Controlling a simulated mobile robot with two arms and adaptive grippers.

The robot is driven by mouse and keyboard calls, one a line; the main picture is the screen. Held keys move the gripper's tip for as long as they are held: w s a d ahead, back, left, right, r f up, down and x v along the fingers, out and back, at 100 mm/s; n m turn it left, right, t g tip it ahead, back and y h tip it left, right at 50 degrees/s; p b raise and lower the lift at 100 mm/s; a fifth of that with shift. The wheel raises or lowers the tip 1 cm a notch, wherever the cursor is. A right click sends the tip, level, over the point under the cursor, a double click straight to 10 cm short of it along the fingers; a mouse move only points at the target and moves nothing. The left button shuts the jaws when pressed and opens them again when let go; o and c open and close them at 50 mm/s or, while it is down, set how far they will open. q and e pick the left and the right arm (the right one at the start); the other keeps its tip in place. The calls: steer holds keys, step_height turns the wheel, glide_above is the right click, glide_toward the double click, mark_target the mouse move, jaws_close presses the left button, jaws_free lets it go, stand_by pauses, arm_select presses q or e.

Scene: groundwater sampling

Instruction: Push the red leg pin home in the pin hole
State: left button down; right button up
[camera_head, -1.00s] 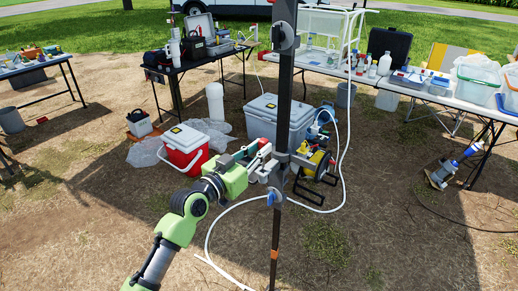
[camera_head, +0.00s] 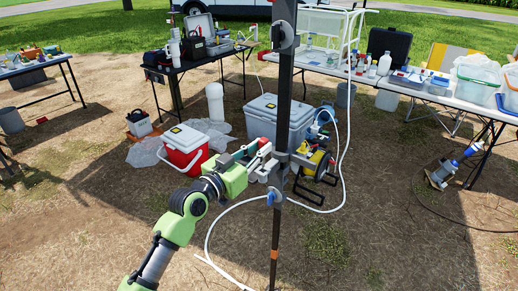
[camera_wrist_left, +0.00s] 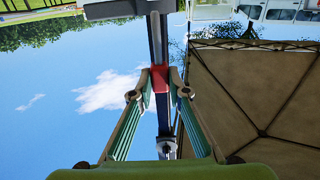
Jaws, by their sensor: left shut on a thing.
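The red leg pin (camera_head: 265,149) shows as a small red piece at the tip of my left gripper (camera_head: 260,157), beside the dark upright leg (camera_head: 282,110). My left gripper is shut on the pin, close to the grey bracket (camera_head: 283,161) on the leg. In the left wrist view, the red pin (camera_wrist_left: 159,78) sits between the two fingertips of my left gripper (camera_wrist_left: 159,88), in line with the dark leg (camera_wrist_left: 157,35) behind it. The pin hole is hidden, so I cannot tell how deep the pin sits. My right gripper is not in view.
A red cooler (camera_head: 184,150) and a grey-lidded cooler (camera_head: 262,113) stand on the ground behind the gripper. A yellow-and-black reel (camera_head: 318,163) and white hose (camera_head: 232,211) lie near the leg. Tables (camera_head: 400,91) stand farther back. The ground at front right is mostly clear.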

mark_target(259, 169)
arm_select(q)
steer(key=shift+f, duration=0.1)
stand_by(0.7)
steer(key=shift+f+b, duration=3.1)
steer(key=shift+f, duration=0.3)
steer(key=c, duration=1.8)
jaws_free()
steer(key=shift+c, duration=0.2)
steer(key=v, duration=1.2)
